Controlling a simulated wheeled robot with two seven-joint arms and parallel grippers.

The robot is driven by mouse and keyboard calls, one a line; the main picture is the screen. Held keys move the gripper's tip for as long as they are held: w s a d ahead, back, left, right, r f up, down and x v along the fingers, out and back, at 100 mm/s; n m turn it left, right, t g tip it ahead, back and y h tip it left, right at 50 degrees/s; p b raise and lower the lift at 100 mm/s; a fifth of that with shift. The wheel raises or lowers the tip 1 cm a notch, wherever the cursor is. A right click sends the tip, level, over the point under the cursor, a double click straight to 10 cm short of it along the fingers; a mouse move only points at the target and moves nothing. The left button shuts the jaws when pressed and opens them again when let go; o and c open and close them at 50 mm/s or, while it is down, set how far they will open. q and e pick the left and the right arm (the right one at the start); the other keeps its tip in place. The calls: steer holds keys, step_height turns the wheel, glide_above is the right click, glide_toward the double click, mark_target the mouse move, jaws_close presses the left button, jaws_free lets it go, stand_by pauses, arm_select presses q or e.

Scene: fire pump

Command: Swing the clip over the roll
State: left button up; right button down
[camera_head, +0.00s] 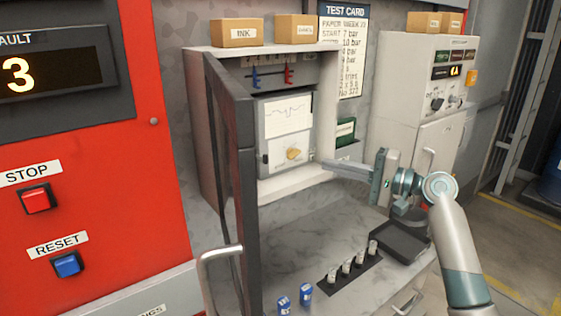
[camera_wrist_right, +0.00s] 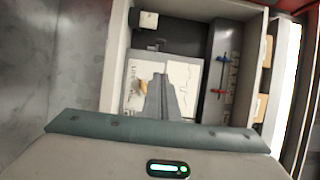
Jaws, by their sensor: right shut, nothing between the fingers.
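The chart recorder (camera_head: 285,125) sits inside an open cabinet. White chart paper (camera_head: 286,117) with a trace shows on its front, above an orange-yellow knob (camera_head: 293,154). It also shows in the right wrist view, with the paper (camera_wrist_right: 183,88) beyond my fingers. I cannot clearly tell the clip or the roll apart from the recorder's parts. My right gripper (camera_head: 326,163) is shut and empty, its fingers pointing left at the recorder's lower right. In the right wrist view its fingers (camera_wrist_right: 160,80) cover part of the recorder's front. My left gripper is not in view.
The cabinet's dark-framed door (camera_head: 243,190) stands open at the left. Blue and red levers (camera_head: 288,76) are above the recorder. Below, several small vials (camera_head: 347,265) stand on a dark strip, beside blue containers (camera_head: 284,304) and a black tray (camera_head: 401,241). The middle counter is clear.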

steer(key=shift+a, duration=0.1)
arm_select(q)
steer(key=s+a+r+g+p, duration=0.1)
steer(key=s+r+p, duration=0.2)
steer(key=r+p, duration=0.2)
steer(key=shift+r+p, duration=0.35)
steer(key=shift+p, duration=0.4)
arm_select(e)
steer(key=s+a+x, duration=0.1)
steer(key=s+x, duration=0.1)
steer(key=x, duration=1)
steer(key=shift+a, duration=0.55)
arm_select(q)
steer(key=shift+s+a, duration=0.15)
arm_select(e)
steer(key=shift+f, duration=0.1)
